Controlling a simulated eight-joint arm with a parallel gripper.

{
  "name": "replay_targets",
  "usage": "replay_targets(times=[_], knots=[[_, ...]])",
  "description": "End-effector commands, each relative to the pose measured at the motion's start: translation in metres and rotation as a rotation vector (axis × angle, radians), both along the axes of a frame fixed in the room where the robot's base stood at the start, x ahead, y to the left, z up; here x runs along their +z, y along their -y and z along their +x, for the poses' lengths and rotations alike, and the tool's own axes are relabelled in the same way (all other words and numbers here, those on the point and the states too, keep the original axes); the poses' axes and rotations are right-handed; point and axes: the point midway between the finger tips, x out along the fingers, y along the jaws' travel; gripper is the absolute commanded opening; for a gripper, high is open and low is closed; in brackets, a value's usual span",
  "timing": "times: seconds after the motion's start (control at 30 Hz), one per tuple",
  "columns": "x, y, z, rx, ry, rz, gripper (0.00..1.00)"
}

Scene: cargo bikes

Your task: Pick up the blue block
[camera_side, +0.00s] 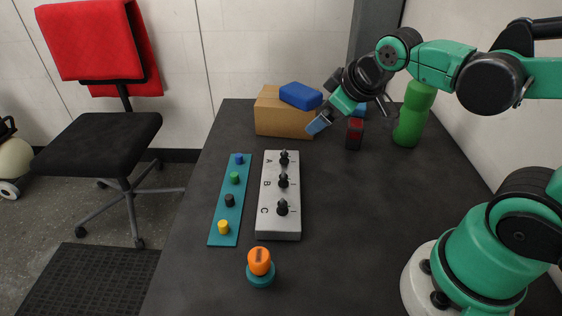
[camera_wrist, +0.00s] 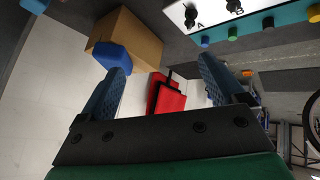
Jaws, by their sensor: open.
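The blue block (camera_side: 301,96) lies on top of a brown cardboard box (camera_side: 284,122) at the far left part of the dark table. My gripper (camera_side: 325,119) is just to the right of the block and the box in the side view, tilted down and to the left. In the wrist view my gripper (camera_wrist: 164,60) is open, with nothing between its fingers. There the blue block (camera_wrist: 112,57) shows beside the left fingertip, which partly covers it, with the cardboard box (camera_wrist: 135,38) behind. I cannot tell whether the finger touches the block.
A grey switch panel (camera_side: 270,222), a teal strip with coloured pegs (camera_side: 222,210) and an orange knob (camera_side: 260,262) are nearer the front. The table's right middle is clear.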

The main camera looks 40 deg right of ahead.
Motion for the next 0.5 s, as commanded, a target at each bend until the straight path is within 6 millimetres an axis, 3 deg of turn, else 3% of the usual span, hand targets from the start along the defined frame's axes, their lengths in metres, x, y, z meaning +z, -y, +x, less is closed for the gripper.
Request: replay_targets(times=[0.2,0.4,0.5], knots=[[0.007,0.085,0.056,0.308,-0.102,-0.596,0.89],[-0.007,0.169,0.088,0.614,-0.374,-1.119,0.89],[-0.020,0.208,0.095,0.770,-0.556,-1.336,0.89]])
